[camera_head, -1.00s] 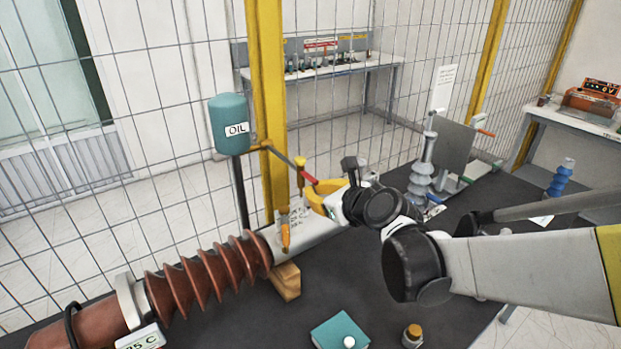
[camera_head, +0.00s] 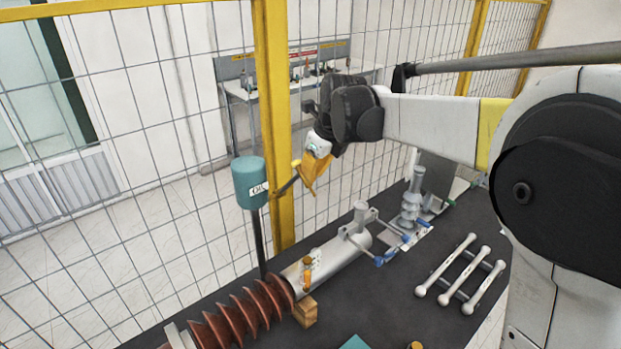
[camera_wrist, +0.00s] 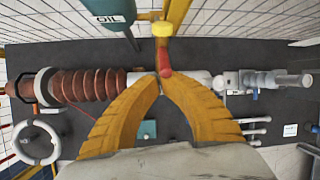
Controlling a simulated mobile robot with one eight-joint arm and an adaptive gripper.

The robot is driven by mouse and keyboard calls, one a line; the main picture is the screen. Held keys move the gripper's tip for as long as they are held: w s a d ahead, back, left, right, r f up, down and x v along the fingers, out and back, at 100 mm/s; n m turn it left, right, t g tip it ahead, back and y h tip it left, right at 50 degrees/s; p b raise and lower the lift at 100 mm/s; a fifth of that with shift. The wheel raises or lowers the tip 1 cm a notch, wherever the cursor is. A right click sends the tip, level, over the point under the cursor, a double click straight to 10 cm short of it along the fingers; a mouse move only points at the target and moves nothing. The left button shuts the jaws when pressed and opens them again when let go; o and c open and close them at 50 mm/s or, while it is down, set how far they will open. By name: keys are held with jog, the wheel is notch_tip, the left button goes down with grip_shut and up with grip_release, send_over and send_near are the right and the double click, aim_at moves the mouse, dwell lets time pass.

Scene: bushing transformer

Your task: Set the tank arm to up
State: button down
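The teal oil tank (camera_head: 249,183) stands on a dark post beside the yellow fence post. Its tank arm (camera_head: 286,186) is a thin dark bar that slants up to the right from the tank's base, toward my gripper (camera_head: 311,188). In the wrist view the arm's red handle (camera_wrist: 164,60) runs to the yellow fingertips, with a yellow knob (camera_wrist: 162,28) beyond it. My gripper's fingers (camera_wrist: 160,80) come together at the handle's end and appear shut on it. In the head view, the fingers hide the handle.
The dark table carries a brown ribbed bushing (camera_head: 240,315) with a grey cylinder (camera_head: 330,259), a grey insulator (camera_head: 411,207) and white rods (camera_head: 462,272). A wire fence (camera_head: 180,150) runs behind. A bench (camera_head: 250,90) stands beyond it.

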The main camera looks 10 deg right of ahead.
jog(key=w+r, duration=0.1)
jog(key=w+a+r+p, duration=0.1)
jog(key=shift+r, duration=0.35)
jog(key=shift+w+a+r+p, duration=0.35)
jog(key=shift+w+a+r, duration=0.1)
jog(key=shift+w, duration=0.25)
